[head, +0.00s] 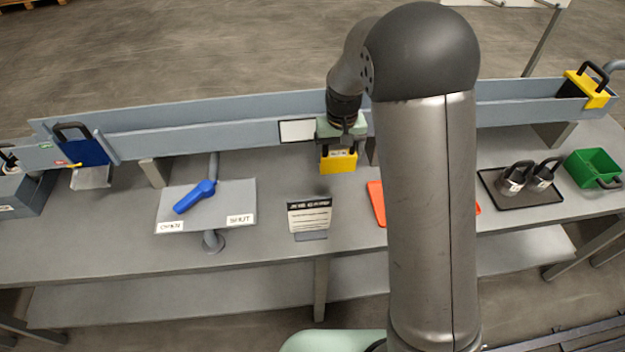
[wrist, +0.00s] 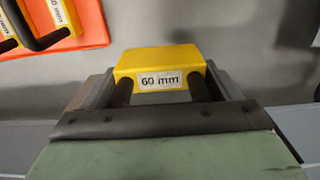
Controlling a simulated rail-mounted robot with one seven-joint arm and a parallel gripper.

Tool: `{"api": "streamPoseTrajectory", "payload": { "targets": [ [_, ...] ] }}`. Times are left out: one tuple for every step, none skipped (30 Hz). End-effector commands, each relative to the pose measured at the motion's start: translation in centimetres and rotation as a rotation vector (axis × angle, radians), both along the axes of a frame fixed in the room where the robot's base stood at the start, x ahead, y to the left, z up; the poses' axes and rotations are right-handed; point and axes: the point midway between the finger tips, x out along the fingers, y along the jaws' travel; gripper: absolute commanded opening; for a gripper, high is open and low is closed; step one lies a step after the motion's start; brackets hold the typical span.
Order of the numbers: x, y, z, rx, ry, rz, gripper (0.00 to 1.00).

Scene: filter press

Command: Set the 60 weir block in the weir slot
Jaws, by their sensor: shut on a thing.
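My gripper (head: 341,131) is shut on the yellow 60 weir block (head: 338,161), which hangs below it in front of the long grey trough (head: 250,131), above the bench. In the wrist view the block (wrist: 160,66) shows a "60 mm" label between the fingers of my gripper (wrist: 160,95); its handle is mostly hidden. A yellow piece with a black handle (head: 590,90) sits across the trough's right end. A blue plate with a black handle (head: 84,151) stands at the left end. I cannot tell which place is the weir slot.
An orange tray (head: 375,197) is partly behind my arm; several yellow blocks lie on it (wrist: 92,22) in the wrist view. A blue lever (head: 195,197), a small sign (head: 310,215), a black tray (head: 530,202) with dark weights and a green bin (head: 592,168) stand on the bench.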

Motion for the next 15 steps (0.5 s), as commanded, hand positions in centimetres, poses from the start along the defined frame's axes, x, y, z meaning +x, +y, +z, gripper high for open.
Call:
{"api": "streamPoseTrajectory", "payload": {
  "targets": [
    [-0.1, 0.0, -1.0, -0.002, 0.006, 0.0, 0.55],
    [-0.1, 0.0, -1.6, -0.002, 0.006, 0.001, 0.55],
    [-0.1, 0.0, -2.3, -0.002, 0.005, 0.001, 0.55],
    [-0.1, 0.0, -2.8, -0.001, 0.006, 0.0, 0.55],
    [-0.1, 0.0, -3.3, -0.002, 0.005, 0.0, 0.55],
    [-0.1, 0.0, -3.8, -0.002, 0.004, 0.0, 0.55],
    [-0.1, 0.0, -4.1, -0.001, 0.004, 0.0, 0.55],
    [0.0, 0.0, -4.4, 0.0, 0.003, 0.0, 0.55],
    [0.0, 0.0, -4.6, 0.0, 0.002, 0.0, 0.55],
    [0.0, 0.0, -4.8, 0.0, 0.002, 0.0, 0.55],
    [0.0, 0.0, -5.0, 0.0, 0.002, 0.0, 0.55],
    [-0.1, 0.0, -5.4, 0.0, 0.003, 0.0, 0.55],
    [-0.1, 0.0, -5.7, 0.0, 0.003, 0.0, 0.55],
    [-0.1, 0.0, -6.2, -0.001, 0.004, -0.001, 0.55],
    [-0.1, 0.0, -6.7, -0.001, 0.005, 0.0, 0.55]
  ]
}}
